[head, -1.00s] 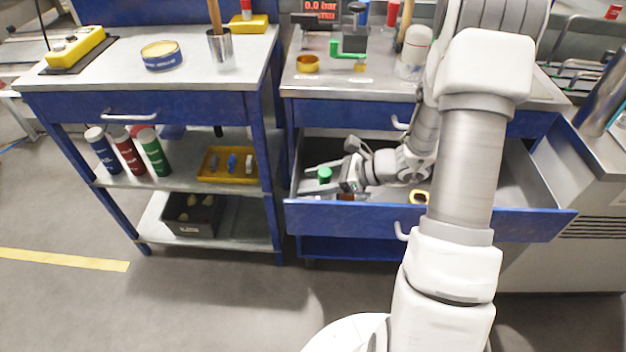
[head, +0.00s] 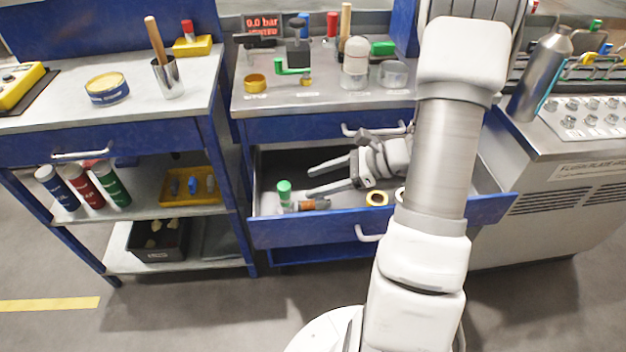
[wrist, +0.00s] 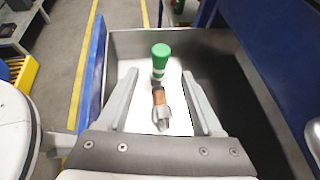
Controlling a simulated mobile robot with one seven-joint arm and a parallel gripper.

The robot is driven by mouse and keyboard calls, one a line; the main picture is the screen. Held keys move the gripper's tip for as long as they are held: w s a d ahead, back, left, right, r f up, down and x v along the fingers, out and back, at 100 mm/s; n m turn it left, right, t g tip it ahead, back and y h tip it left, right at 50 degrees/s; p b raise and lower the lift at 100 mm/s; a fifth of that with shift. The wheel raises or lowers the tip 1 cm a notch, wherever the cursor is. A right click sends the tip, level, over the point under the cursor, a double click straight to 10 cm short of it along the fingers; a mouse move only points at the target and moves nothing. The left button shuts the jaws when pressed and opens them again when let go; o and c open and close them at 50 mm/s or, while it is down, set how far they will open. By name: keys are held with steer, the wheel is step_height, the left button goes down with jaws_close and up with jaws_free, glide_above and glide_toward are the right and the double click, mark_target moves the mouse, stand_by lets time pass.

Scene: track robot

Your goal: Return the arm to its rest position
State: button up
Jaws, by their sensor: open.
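My gripper (head: 312,181) is open and empty, its two fingers spread and pointing left at the open drawer (head: 330,228) in the head view. In the wrist view the two fingers (wrist: 160,95) stand apart. Between them in the picture are a green-capped bottle (wrist: 160,62) and a brown and silver piece (wrist: 161,110) lying on the drawer's light floor. In the head view the green-capped bottle (head: 284,195) stands at the drawer's front left, with the brown piece (head: 312,204) beside it. My arm passes over the drawer's right part and hides some of it.
A yellow ring (head: 376,199) lies in the drawer. The worktop above (head: 330,98) holds a white-domed jar (head: 355,60), a yellow ring and a green-handled valve. A left bench (head: 130,110) with shelves and a right cabinet (head: 570,150) flank it. Floor in front is clear.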

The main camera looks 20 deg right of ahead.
stand_by(0.3)
steer(key=s+a+r+n+h, duration=0.5)
steer(key=s+r+n, duration=0.2)
steer(key=r+n, duration=0.4)
steer(key=s+a+r+n+h, duration=0.45)
steer(key=s+r+n, duration=0.4)
steer(key=n, duration=0.35)
step_height(320, 180, up, 20)
steer(key=h+p, duration=0.1)
steer(key=p, duration=1.9)
steer(key=shift+w+d+r+n, duration=0.2)
steer(key=shift+w+d+n, duration=0.05)
steer(key=shift+n, duration=0.15)
